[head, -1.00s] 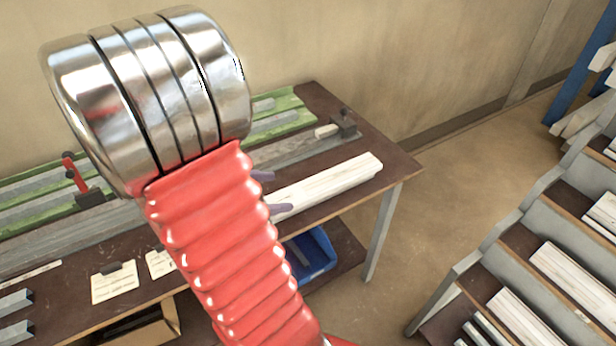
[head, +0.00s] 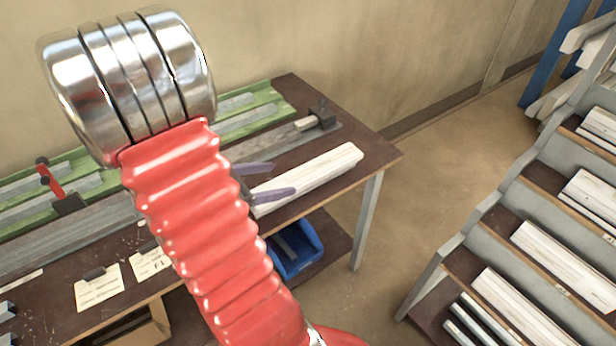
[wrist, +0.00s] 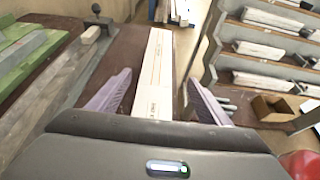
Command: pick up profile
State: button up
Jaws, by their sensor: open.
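The white profile (head: 318,176) lies along the front right part of the dark bench top (head: 372,166). Its near end is hidden behind my arm in the head view. In the wrist view the profile (wrist: 154,75) runs away from me between the two purple fingers. My gripper (head: 275,180) is open, with its fingertips near the profile's near part in the head view. In the wrist view my gripper (wrist: 155,95) has its fingers apart on either side of the profile, with a wider gap on the right. I cannot tell their exact height over it.
A grey clamp rail with a stop block (head: 318,117) runs behind the profile, with green racks (head: 262,105) beyond. A red clamp (head: 48,180) stands at left. Paper cards (head: 98,288) lie at the front. A blue bin (head: 297,250) sits below. A stepped rack (head: 500,232) holds more profiles at right.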

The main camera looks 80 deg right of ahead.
aim_at(308, 172)
jog(key=x, duration=0.4)
jog(key=shift+s+d+f, duration=0.15)
jog(key=shift+s+d, duration=0.05)
jog(key=shift+d, duration=0.15)
jog(key=shift+s, duration=0.1)
jog(key=shift+x, duration=2.65)
jog(key=shift+w+d, duration=0.1)
jog(key=shift+w, duration=0.1)
jog(key=shift+c, duration=0.4)
jog(key=c, duration=1.4)
